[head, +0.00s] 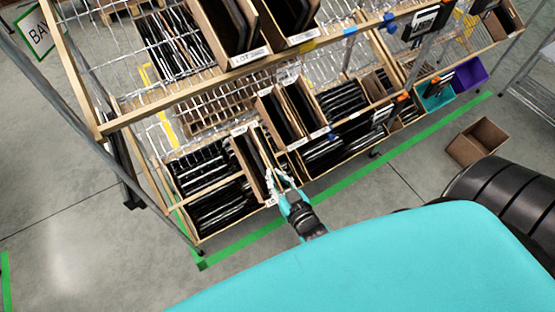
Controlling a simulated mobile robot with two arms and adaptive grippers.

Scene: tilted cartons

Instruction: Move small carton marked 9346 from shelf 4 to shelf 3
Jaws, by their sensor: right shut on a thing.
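My right gripper (279,182), with pale fingers on a teal and black wrist, reaches the front of the rack. It is shut on the near wall of a narrow brown carton (254,168) with an open top and a dark inside. This carton stands tilted among others on the lower shelf (188,205). Its number is too small to read, so I cannot confirm that it is 9346. The fingers hide part of its front edge. My left gripper is not in view.
Several cartons (283,105) stand close on the right of the held one, and dark slotted items (200,170) fill the left. Larger cartons (233,30) sit on the upper shelf. An empty box (478,141) lies on the floor at right.

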